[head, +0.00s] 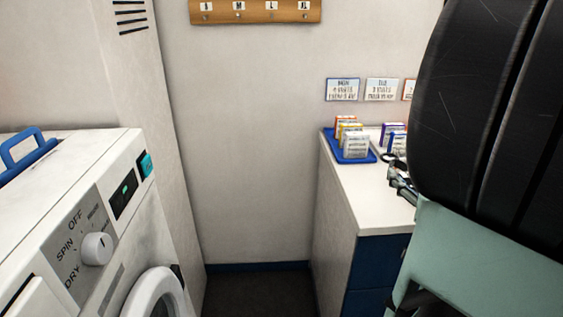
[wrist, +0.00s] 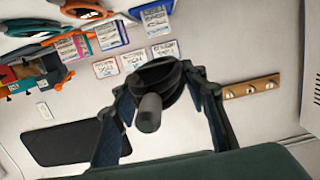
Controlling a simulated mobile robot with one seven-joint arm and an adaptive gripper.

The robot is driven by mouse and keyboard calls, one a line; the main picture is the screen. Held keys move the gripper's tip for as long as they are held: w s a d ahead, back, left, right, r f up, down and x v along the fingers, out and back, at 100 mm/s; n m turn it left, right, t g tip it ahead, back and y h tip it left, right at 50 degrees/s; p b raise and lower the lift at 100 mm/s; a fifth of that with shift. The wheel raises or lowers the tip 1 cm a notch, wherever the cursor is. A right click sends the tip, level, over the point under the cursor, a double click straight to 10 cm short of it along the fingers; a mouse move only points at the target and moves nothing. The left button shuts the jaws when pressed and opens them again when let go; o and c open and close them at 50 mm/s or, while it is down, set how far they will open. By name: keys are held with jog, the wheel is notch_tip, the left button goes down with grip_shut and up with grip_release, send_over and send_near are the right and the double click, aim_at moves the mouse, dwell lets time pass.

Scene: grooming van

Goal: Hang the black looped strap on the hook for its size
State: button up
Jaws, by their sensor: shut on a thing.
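My gripper (wrist: 163,82) is shut on the black looped strap (wrist: 160,72) in the wrist view. The strap is bunched between the fingertips, and a dark grey cylindrical piece (wrist: 148,113) hangs at its near side. In the head view my arm hides most of the gripper; only some fingers (head: 400,184) show over the counter's right side. The wooden hook board (head: 255,11) is on the back wall, with several small hooks under labels S, M, L and XL. It also shows right of the gripper in the wrist view (wrist: 252,87). The strap is apart from the board.
A white counter (head: 362,205) with blue drawers stands at right, bearing a blue tray (head: 353,156) of packets. Wall cards (head: 342,89) hang above it. A white washing machine (head: 120,200) stands at left. The wall below the hooks is clear.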

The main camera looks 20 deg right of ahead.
dwell(0.3)
jog(key=shift+w+d+f+p, duration=0.1)
jog(key=shift+w+p, duration=0.4)
jog(key=shift+p, duration=0.15)
jog(key=w+d+f+b, duration=0.2)
jog(key=w+f+b, duration=0.25)
jog(key=w, duration=0.35)
jog(key=b, duration=0.2)
send_over(374, 195)
jog(key=f, duration=0.4)
jog(key=shift+s+a+f, duration=0.1)
jog(key=shift+s+f, duration=0.15)
jog(key=shift+s, duration=0.15)
jog(key=f, duration=0.1)
jog(key=f+b, duration=0.1)
jog(key=f, duration=0.1)
jog(key=shift+w, duration=0.4)
jog(key=shift+f, duration=0.2)
